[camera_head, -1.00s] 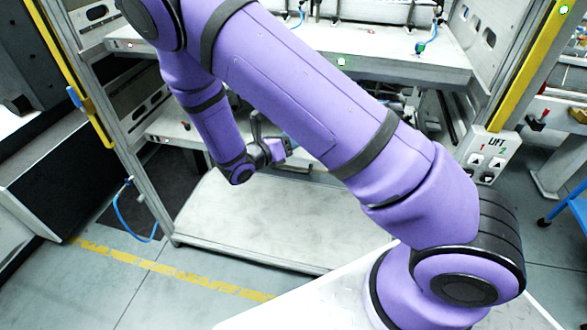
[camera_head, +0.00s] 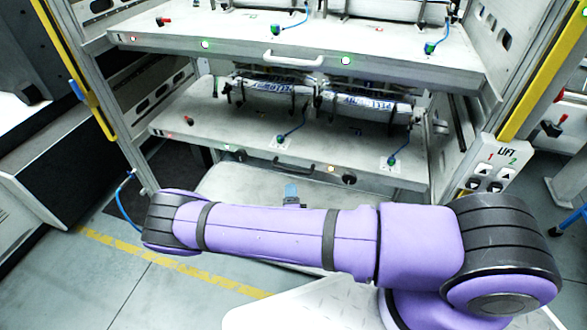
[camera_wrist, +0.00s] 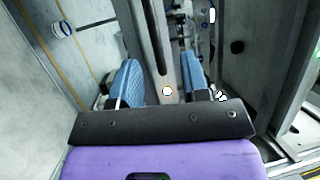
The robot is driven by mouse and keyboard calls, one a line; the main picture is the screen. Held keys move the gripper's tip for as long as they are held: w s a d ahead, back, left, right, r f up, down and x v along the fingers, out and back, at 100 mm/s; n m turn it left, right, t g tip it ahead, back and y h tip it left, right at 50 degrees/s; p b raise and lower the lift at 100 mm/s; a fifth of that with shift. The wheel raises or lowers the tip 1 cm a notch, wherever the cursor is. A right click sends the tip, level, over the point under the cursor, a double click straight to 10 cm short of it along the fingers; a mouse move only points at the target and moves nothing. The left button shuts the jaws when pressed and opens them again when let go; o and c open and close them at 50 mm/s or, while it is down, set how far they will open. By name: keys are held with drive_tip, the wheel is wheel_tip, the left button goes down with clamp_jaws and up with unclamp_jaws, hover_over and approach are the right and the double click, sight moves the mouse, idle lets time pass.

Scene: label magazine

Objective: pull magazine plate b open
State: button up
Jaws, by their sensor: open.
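Two magazine plates show in the head view. The upper plate (camera_head: 230,45) has a pale handle (camera_head: 293,59) on its front edge. The lower plate (camera_head: 225,125) has a dark handle (camera_head: 293,165) and a black knob (camera_head: 349,179). I cannot read which is plate b. My gripper (camera_head: 291,194) is just below and in front of the lower plate's dark handle, mostly hidden behind my arm. In the wrist view my gripper (camera_wrist: 163,78) is open, its blue pads apart. A grey edge with a dark strip shows beyond and between them; contact cannot be told.
A lift switch box (camera_head: 490,165) is at the right frame post. A yellow post (camera_head: 75,75) stands left. A pale board (camera_head: 225,180) lies below the plates. A blue hose (camera_head: 122,200) hangs at left.

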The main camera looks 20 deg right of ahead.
sight(289, 168)
drive_tip(key=shift+n+y, duration=0.5)
drive_tip(key=shift+y, duration=0.1)
drive_tip(key=x, duration=1)
drive_tip(key=shift+w+d+f, duration=0.2)
drive_tip(key=shift+w+f, duration=0.05)
drive_tip(key=shift+f, duration=0.05)
clamp_jaws()
